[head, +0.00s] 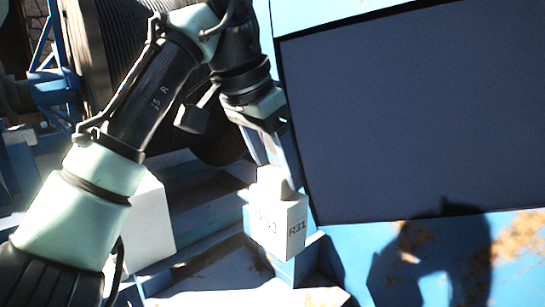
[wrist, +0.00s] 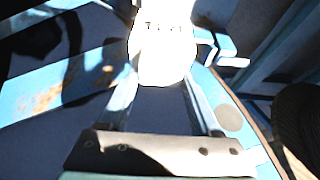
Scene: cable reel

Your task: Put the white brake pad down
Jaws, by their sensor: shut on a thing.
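The white brake pad (head: 278,228) is a box-like block with dark lettering, "R31" on its right face, near the middle of the head view. My gripper (head: 277,180) is above it, pointing down, its fingers shut on the pad's narrower top part. In the wrist view, the pad (wrist: 163,50) is overexposed between the ends of the two fingers (wrist: 163,80). Blue steelwork (head: 295,268) lies just below the pad in the head view. I cannot tell whether the pad touches it.
A second white block (head: 153,225) shows partly behind my arm at left. A large dark panel in a blue frame (head: 415,115) stands close on the right. A large ribbed reel (head: 125,45) is behind my arm. Blue beams (head: 195,210) run below, with strong shadows.

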